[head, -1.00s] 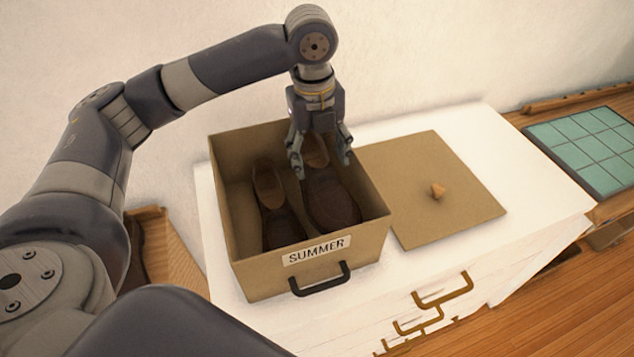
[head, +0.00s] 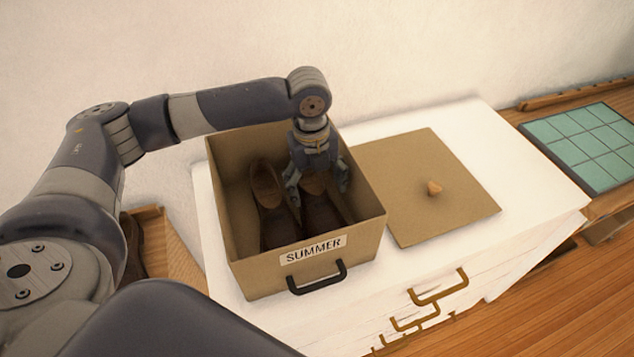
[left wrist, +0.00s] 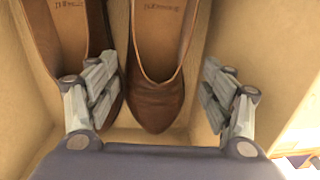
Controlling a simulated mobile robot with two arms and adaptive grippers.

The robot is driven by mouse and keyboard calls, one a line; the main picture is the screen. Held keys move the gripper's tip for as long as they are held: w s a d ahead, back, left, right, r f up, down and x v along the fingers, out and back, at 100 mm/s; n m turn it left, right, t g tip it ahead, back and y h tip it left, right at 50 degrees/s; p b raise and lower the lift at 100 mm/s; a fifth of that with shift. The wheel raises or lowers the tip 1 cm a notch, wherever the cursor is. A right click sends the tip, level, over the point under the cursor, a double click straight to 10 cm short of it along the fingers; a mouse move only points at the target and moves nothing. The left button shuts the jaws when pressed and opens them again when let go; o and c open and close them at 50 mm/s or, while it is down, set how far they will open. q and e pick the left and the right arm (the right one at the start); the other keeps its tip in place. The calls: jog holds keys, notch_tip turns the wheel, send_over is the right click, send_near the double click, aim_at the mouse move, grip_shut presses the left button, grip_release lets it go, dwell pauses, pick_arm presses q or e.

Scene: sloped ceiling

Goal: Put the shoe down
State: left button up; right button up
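A brown shoe (head: 326,209) is in the open cardboard box (head: 262,270) labelled SUMMER, on its right side. It also shows in the left wrist view (left wrist: 158,95), with its rounded end near the palm. A second brown shoe (head: 272,205) is to its left, and it also shows in the left wrist view (left wrist: 68,40). My left gripper (head: 317,190) reaches down into the box over the right shoe. Its fingers (left wrist: 160,105) are spread on both sides of that shoe, with a gap at the right finger. My right gripper is not in view.
The box stands on a white dresser (head: 480,135) with brass handles. A flat cardboard lid (head: 455,185) with a small knob lies right of the box. A green tiled board (head: 585,145) is at the far right. The box walls surround the gripper closely.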

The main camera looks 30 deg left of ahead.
pick_arm(q)
jog(key=shift+r, duration=0.25)
notch_tip(320, 180, up, 12)
jog(key=b, duration=0.1)
jog(key=shift+s+a+b, duration=0.25)
jog(key=shift+a+b, duration=0.05)
jog(key=shift+b, duration=0.1)
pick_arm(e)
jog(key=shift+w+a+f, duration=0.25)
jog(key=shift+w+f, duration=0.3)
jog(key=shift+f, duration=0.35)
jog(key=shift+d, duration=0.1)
